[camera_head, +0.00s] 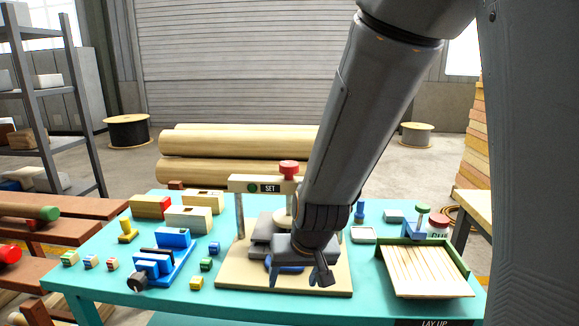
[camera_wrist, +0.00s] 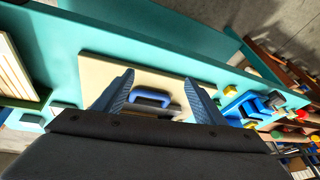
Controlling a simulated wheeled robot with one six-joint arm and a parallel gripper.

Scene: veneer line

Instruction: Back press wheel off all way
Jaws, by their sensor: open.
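The press (camera_head: 240,205) stands on a cream base board (camera_head: 235,280) in the middle of the table. Its red wheel (camera_head: 289,168) sits on top of the crossbeam, which bears a "SET" sign (camera_head: 270,188) with a green spot. A round pale plate shows under the beam, above grey blocks (camera_head: 262,243). My gripper (camera_head: 302,279) is low in front of the press, below and apart from the wheel. In the wrist view my open gripper (camera_wrist: 160,82) has a blue handle (camera_wrist: 150,98) between its fingers; contact cannot be told. My arm hides the press's right part.
A blue fixture (camera_head: 165,262) and small coloured blocks lie left of the press. A green-rimmed tray (camera_head: 465,268) of pale strips is at the right. Wooden blocks (camera_head: 190,218) stand at the back left. Logs (camera_head: 230,140) lie behind the teal table (camera_head: 100,278).

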